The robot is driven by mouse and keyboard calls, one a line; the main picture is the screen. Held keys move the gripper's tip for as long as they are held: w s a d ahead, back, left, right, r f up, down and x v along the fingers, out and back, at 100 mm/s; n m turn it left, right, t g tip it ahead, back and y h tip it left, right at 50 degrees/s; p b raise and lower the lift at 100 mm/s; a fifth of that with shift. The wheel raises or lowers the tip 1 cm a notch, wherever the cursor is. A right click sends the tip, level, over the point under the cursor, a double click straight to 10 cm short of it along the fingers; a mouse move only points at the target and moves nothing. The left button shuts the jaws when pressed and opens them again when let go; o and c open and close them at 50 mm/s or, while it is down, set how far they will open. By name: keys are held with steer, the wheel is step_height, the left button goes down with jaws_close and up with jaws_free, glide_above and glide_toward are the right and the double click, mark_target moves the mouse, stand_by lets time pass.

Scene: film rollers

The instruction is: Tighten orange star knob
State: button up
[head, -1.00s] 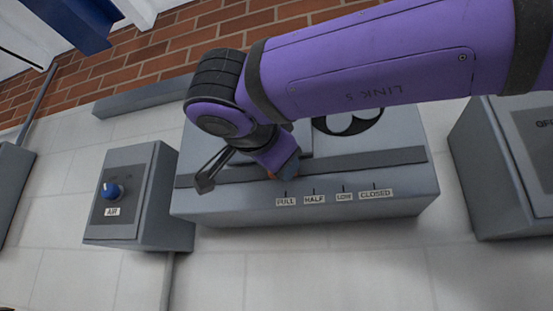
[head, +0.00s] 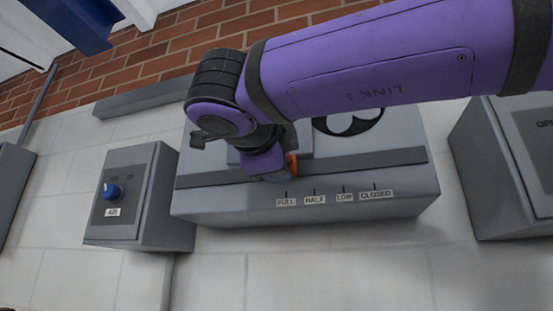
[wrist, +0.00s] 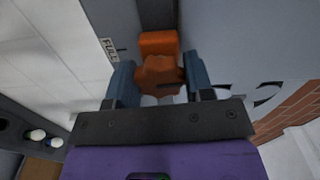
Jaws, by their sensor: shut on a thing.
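The orange star knob (wrist: 160,76) sits between the two blue-grey fingers of my gripper (wrist: 159,82) in the wrist view. The gripper is shut on it, one finger on each side. An orange block (wrist: 158,43) lies just beyond the knob, against the grey box. In the head view, a small bit of orange (head: 292,165) shows at the right edge of my purple wrist, near the FULL label (head: 286,202). My wrist and arm hide most of the knob and fingers there.
The grey box (head: 330,208) has a dark slot strip and labels FULL, HALF, LOW and CLOSED. A grey AIR box (head: 150,225) with a blue knob (head: 111,191) is at left. Another grey box (head: 490,190) is at right. The tiled wall below is clear.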

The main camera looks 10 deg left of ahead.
steer(key=shift+m, duration=0.3)
steer(key=o, duration=0.9)
steer(key=s, duration=0.7)
steer(key=s+a, duration=0.1)
steer(key=s, duration=0.3)
